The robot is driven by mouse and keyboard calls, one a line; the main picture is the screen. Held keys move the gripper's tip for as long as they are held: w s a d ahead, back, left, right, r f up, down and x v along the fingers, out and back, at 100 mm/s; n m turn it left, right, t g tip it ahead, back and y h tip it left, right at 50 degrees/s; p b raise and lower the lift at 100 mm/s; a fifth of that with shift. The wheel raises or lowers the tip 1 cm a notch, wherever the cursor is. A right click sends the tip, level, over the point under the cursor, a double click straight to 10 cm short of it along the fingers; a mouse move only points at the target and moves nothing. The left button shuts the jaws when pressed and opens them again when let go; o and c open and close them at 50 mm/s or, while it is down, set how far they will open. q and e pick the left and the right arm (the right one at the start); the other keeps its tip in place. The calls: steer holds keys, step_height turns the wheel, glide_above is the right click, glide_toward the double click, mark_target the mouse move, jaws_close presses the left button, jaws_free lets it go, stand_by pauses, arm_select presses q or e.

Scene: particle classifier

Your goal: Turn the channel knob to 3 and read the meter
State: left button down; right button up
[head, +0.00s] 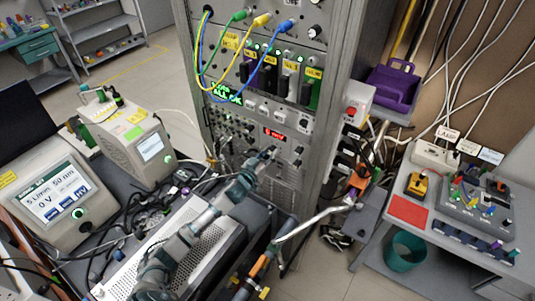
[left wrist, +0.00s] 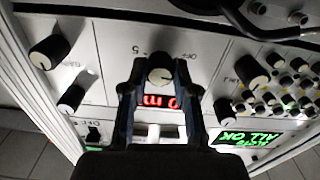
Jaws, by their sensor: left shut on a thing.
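My left gripper (head: 267,154) reaches from the lower left to the front of the instrument rack. In the left wrist view the gripper (left wrist: 160,66) has its two fingers on either side of a dark round knob with a pale face (left wrist: 160,75), shut on it. My right gripper is not in view.
Other dark knobs (left wrist: 49,52) sit close beside the gripped one. A green text display (left wrist: 259,139) and dense small knobs lie to the right. Coloured cables (head: 262,20) hang on the upper rack. Bench instruments (head: 58,195) and loose cables crowd the left.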

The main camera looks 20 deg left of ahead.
arm_select(q)
steer(key=shift+r, duration=0.2)
steer(key=shift+w+a, duration=0.1)
steer(key=shift+a, duration=0.05)
stand_by(0.6)
steer(key=c, duration=0.9)
jaws_free()
steer(key=shift+w, duration=0.1)
steer(key=shift+w+f, duration=0.2)
steer(key=shift+f, duration=0.1)
steer(key=s, duration=0.4)
steer(key=s+a, duration=0.1)
steer(key=s, duration=0.7)
steer(key=shift+a, duration=0.2)
steer(key=shift+w+f, duration=0.1)
